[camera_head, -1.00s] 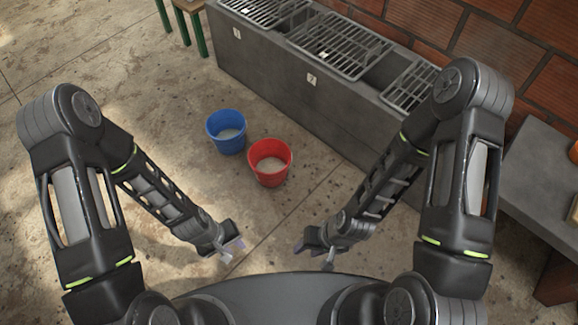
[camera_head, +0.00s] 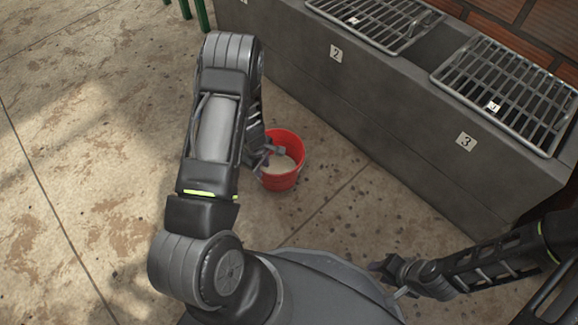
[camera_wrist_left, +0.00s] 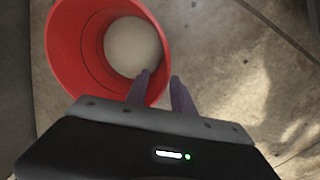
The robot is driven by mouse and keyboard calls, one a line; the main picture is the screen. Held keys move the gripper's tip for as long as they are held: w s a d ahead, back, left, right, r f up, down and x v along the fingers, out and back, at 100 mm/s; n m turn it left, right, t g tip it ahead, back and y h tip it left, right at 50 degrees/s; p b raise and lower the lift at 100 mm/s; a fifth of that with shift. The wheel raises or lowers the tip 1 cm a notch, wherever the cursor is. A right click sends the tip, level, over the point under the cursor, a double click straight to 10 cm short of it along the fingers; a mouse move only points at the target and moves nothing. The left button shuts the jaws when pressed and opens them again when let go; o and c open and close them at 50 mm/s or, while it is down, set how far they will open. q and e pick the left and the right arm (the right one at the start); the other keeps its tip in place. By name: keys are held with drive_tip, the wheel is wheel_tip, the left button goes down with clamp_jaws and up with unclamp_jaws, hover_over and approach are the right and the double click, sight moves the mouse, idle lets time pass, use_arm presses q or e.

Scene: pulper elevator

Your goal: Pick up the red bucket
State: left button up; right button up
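The red bucket (camera_head: 283,178) stands upright on the floor in front of the grey block, with pale contents inside. My left gripper (camera_head: 268,152) is at its left rim in the head view, partly overlapping it. In the left wrist view the red bucket (camera_wrist_left: 75,60) fills the upper left. The open fingers of my left gripper (camera_wrist_left: 160,80) appear on either side of its rim, one over the opening and one outside. Contact with the rim cannot be told. My right gripper (camera_head: 388,278) is open and empty, low at the right, away from the bucket.
A long grey concrete block (camera_head: 400,110) with metal grates (camera_head: 510,90) and number labels runs behind the bucket. Green legs (camera_head: 202,12) stand at the top left. The concrete floor (camera_head: 80,180) at the left is clear.

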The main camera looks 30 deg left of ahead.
sight(264, 179)
use_arm(q)
drive_tip(key=shift+w+f+b, duration=0.1)
drive_tip(key=shift+f+b, duration=0.45)
drive_tip(key=shift+f, duration=0.75)
wheel_tip(264, 179, down, 5)
drive_tip(key=b, duration=0.3)
drive_tip(key=shift+w+a+f, duration=0.1)
drive_tip(key=shift+w+f, duration=0.05)
